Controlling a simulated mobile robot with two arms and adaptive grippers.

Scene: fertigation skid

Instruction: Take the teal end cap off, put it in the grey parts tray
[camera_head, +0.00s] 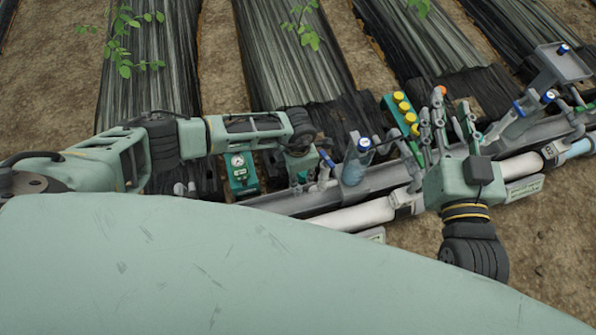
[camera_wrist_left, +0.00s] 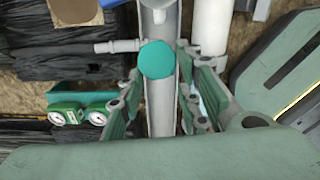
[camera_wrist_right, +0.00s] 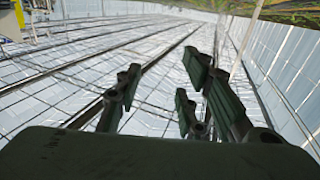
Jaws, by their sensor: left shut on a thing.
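The teal end cap (camera_wrist_left: 156,60) shows as a round disc in the left wrist view, in line with a grey pipe. My left gripper (camera_wrist_left: 158,78) has its fingers on both sides of the cap and is shut on it. In the head view my left gripper (camera_head: 300,165) is down at the skid's left end, and the cap cannot be made out clearly there. A grey tray (camera_head: 566,66) stands at the far right end of the skid. My right gripper (camera_head: 455,122) is raised over the skid, open and empty; the right wrist view shows its fingers apart (camera_wrist_right: 160,95).
A green gauge unit (camera_head: 240,172) stands close left of my left gripper. A clear canister with a blue cap (camera_head: 355,160) and a green block with yellow knobs (camera_head: 402,112) lie between my grippers. White pipes (camera_head: 355,215) run along the near side.

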